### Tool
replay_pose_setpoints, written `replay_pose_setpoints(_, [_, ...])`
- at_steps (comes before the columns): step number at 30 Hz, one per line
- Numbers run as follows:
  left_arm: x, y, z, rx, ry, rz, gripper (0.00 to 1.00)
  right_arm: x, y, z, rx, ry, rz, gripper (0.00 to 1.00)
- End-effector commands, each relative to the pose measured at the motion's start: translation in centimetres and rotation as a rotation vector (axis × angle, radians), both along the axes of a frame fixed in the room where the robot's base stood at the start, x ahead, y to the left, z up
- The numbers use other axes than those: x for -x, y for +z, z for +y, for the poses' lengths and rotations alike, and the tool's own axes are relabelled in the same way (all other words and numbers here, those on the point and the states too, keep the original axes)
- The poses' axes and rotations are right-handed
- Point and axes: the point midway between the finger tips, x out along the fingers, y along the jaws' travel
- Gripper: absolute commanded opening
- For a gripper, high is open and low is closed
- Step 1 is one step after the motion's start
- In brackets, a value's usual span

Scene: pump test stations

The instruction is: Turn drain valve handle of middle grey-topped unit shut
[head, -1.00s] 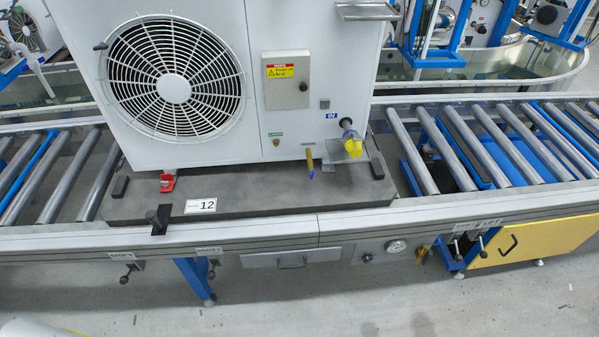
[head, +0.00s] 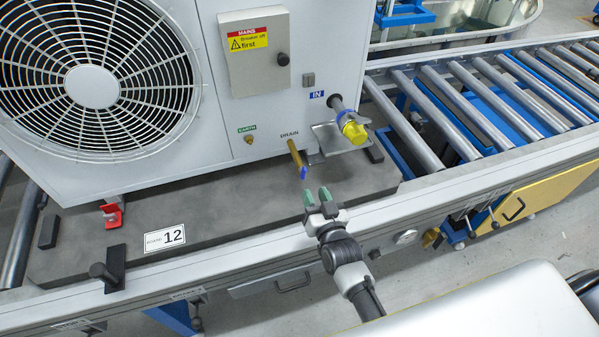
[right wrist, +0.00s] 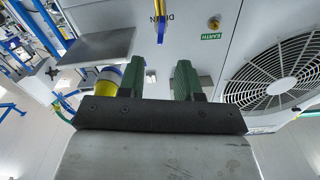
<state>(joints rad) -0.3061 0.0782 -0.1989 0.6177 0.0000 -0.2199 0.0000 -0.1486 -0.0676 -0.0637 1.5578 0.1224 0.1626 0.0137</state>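The unit (head: 200,150) is a white cabinet with a fan grille. Its drain valve (head: 295,155) is a brass pipe stub under the DRAIN label, with a blue handle (head: 304,173) at its lower end. In the right wrist view the blue handle (right wrist: 161,32) appears to run roughly along the brass stub. My right gripper (head: 322,199), with green fingers, is open and empty just below and in front of the handle, apart from it. In the right wrist view the handle lies beyond the gap between the fingers (right wrist: 160,78). My left gripper is not in view. No grey top shows.
A yellow connector (head: 353,130) and a metal shelf plate (head: 335,140) are right of the valve. A black clamp (head: 112,268) stands at the board's front. Rollers (head: 480,95) extend right.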

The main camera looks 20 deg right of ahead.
Motion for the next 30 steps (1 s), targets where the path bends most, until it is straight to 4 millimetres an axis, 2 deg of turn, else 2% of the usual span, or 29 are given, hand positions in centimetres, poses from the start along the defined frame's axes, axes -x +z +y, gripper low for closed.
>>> replay_pose_setpoints(1, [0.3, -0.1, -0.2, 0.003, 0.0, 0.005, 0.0, -1.2, 0.1, 0.1, 0.0, 0.001, -0.002, 0.34])
replay_pose_setpoints(6, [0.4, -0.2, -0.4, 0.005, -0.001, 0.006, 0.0, -4.5, 0.0, 0.2, -0.001, 0.001, 0.0, 0.34])
replay_pose_setpoints(12, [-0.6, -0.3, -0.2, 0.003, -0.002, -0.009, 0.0, -6.9, -0.1, 0.3, 0.0, 0.0, 0.002, 0.34])
replay_pose_setpoints(24, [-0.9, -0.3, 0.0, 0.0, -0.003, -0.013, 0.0, -7.6, -0.1, 0.3, 0.0, 0.001, 0.003, 0.34])
replay_pose_setpoints(30, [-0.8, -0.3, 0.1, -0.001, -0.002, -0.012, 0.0, -7.6, -0.1, 0.3, 0.0, 0.001, 0.003, 0.03])
